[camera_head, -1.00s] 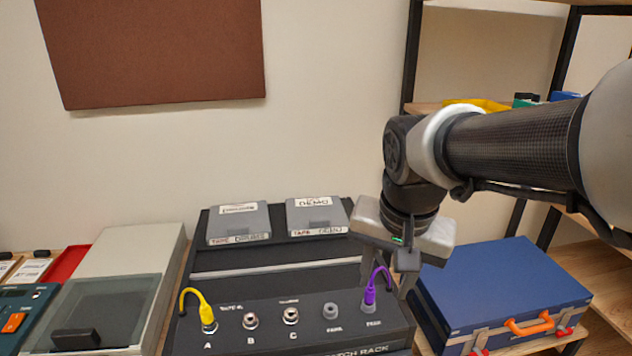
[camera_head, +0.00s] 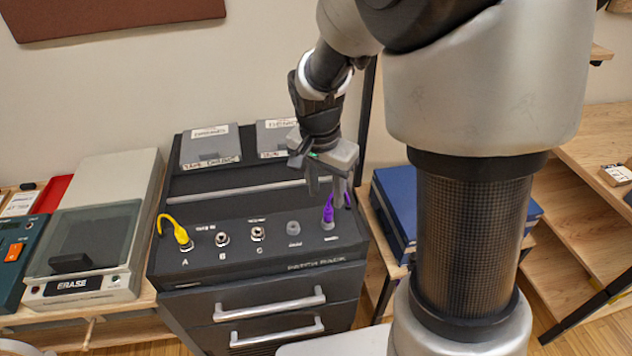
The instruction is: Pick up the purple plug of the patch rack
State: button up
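The purple plug (camera_head: 328,213) stands upright in the rightmost socket of the patch rack (camera_head: 262,248), with its purple cable looping up behind a finger of my gripper. My gripper (camera_head: 326,192) points down just above the plug, with its two fingers apart. The right fingertip overlaps the cable loop in the picture. I cannot tell whether the fingers touch the plug or cable.
A yellow plug (camera_head: 181,234) sits in socket A at the rack's left, with bare sockets between. Tape boxes (camera_head: 210,146) lie on top behind. A grey ERASE machine (camera_head: 95,245) stands left. A blue case (camera_head: 396,205) is at right, partly hidden by my arm.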

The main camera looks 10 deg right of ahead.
aim_at(328, 206)
jog(key=f, duration=0.2)
jog(key=w+f, duration=0.1)
jog(key=f, duration=0.2)
jog(key=d+f, duration=0.1)
jog(key=f, duration=0.1)
jog(key=shift+w+f+b, duration=0.3)
jog(key=shift+w+b, duration=0.05)
jog(key=shift+b, duration=0.05)
grip_shut()
